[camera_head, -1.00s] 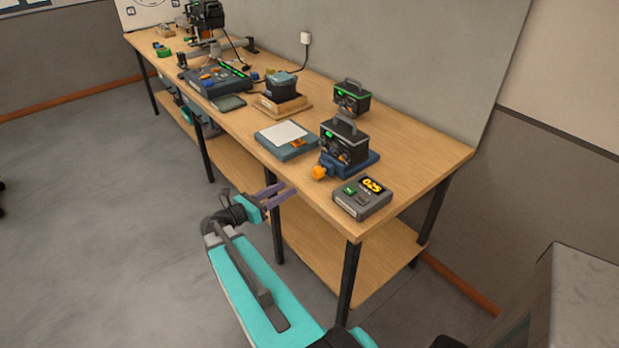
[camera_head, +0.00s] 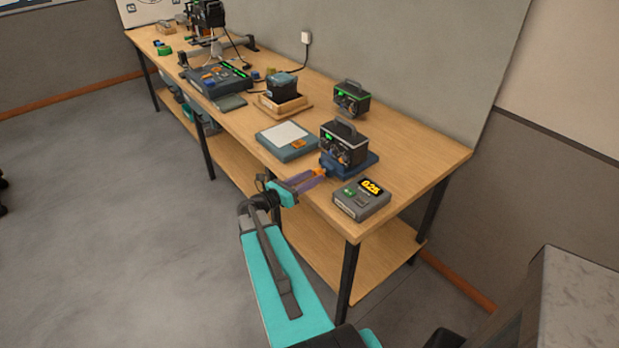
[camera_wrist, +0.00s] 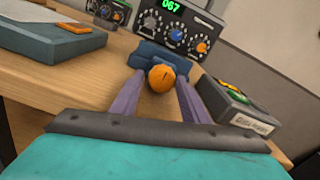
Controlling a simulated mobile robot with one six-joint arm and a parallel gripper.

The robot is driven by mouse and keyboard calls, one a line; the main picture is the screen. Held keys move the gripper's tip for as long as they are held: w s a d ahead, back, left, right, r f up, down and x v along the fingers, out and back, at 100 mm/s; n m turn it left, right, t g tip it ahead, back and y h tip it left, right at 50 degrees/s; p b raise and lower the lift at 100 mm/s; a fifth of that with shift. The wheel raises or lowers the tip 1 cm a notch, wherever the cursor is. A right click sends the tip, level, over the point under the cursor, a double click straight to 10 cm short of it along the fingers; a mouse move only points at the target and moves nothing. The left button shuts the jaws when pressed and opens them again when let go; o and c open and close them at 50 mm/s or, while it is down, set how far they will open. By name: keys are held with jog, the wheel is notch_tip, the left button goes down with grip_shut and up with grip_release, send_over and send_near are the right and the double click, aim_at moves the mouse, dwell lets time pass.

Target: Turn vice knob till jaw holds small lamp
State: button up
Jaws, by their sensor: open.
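The vice (camera_head: 366,163) is a blue block near the table's front edge, also in the wrist view (camera_wrist: 150,55). Its round orange knob (camera_wrist: 161,78) faces me. My gripper (camera_wrist: 160,84) is open, with one purple finger on each side of the knob; whether either touches it I cannot tell. In the head view my gripper (camera_head: 314,178) reaches the vice from the front left. A black box with a handle, perhaps the small lamp (camera_head: 343,146), stands upright at the vice; its dials and green "067" display show in the wrist view (camera_wrist: 176,33). The jaw's contact with it is hidden.
A grey box with yellow digits (camera_head: 362,200) stands just right of the vice. A blue-grey pad with a white top (camera_head: 287,141) lies to the left. A second black box (camera_head: 351,99) stands behind. The wooden table (camera_head: 420,150) is clear at the right.

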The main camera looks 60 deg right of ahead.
jog(key=shift+s+d, duration=0.1)
jog(key=shift+d, duration=0.2)
jog(key=c, duration=0.8)
jog(key=shift+o, duration=0.2)
jog(key=shift+a+f, duration=0.1)
jog(key=shift+a, duration=0.1)
jog(key=shift+d+m+b, duration=0.2)
jog(key=shift+m+b, duration=0.1)
jog(key=shift+b, duration=0.2)
jog(key=m+b, duration=0.2)
jog(key=b, duration=0.2)
jog(key=shift+m+b, duration=0.3)
jog(key=shift+m, duration=0.1)
jog(key=m+b, duration=0.2)
jog(key=b, duration=0.1)
jog(key=shift+r+m, duration=0.2)
jog(key=shift+m, duration=0.1)
